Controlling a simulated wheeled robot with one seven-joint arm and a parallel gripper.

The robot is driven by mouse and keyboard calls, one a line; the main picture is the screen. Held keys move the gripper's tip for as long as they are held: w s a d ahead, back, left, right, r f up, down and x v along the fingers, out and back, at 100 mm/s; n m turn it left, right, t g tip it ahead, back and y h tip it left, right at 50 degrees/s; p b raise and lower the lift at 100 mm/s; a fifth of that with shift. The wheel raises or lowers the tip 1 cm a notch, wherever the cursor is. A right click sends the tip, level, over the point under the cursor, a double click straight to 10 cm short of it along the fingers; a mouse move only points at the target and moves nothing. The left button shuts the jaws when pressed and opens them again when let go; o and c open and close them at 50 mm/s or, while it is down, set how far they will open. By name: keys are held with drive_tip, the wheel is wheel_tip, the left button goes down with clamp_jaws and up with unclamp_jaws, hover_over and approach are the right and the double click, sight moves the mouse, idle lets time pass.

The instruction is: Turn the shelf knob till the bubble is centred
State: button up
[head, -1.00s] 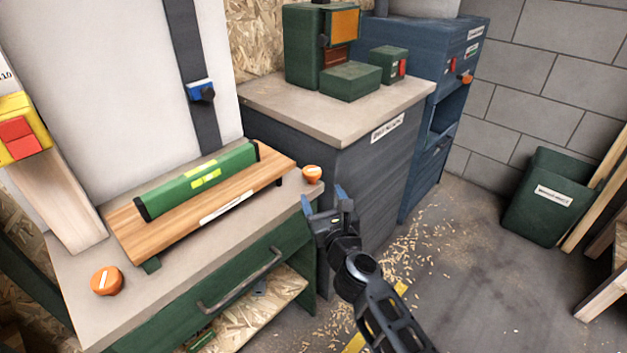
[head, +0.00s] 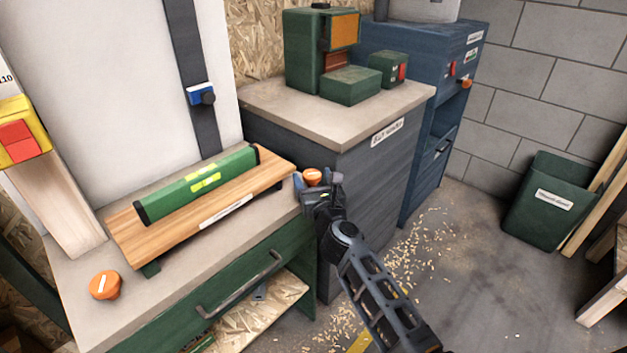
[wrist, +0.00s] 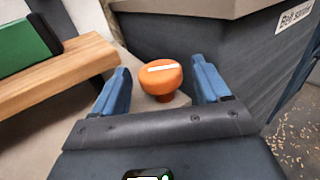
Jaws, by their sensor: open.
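The green spirit level (head: 198,182) lies on the wooden shelf (head: 235,203), above the bench top. Its yellow vial shows, but the bubble is too small to make out. An orange knob (head: 313,176) with a white mark sits at the bench's right corner; it also shows in the wrist view (wrist: 160,79). A second orange knob (head: 105,285) sits at the bench's front left. My gripper (head: 316,183) is open at the right knob. In the wrist view its blue fingers (wrist: 161,88) stand on either side of that knob, with gaps showing on both sides.
A belt sander cabinet (head: 355,170) stands close behind and right of the right knob. The green bench drawer with its handle (head: 240,285) is below. A green bin (head: 548,205) stands at the far right. Floor with wood shavings (head: 430,250) is open between.

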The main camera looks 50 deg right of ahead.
drive_tip(key=shift+c, duration=0.3)
drive_tip(key=c, duration=1)
drive_tip(key=shift+r+p, duration=0.2)
drive_tip(key=shift+p, duration=0.3)
drive_tip(key=shift+d+r+n+t+y+p, duration=0.1)
drive_tip(key=shift+n+t+y+p, duration=0.55)
drive_tip(key=shift+y+p, duration=0.35)
drive_tip(key=n+y+p, duration=0.1)
drive_tip(key=n+t+y+p, duration=0.1)
drive_tip(key=y, duration=0.1)
drive_tip(key=shift+s+d+n+t+p, duration=0.1)
drive_tip(key=shift+d+n+t+p, duration=0.1)
drive_tip(key=shift+n+t+p, duration=0.1)
drive_tip(key=shift+f+n+t+y+p, duration=0.15)
drive_tip(key=shift+n+y, duration=0.3)
drive_tip(key=shift+y, duration=0.2)
drive_tip(key=shift+f+n+t+y+p, duration=0.15)
drive_tip(key=shift+n+y, duration=0.25)
drive_tip(key=shift+y, duration=0.25)
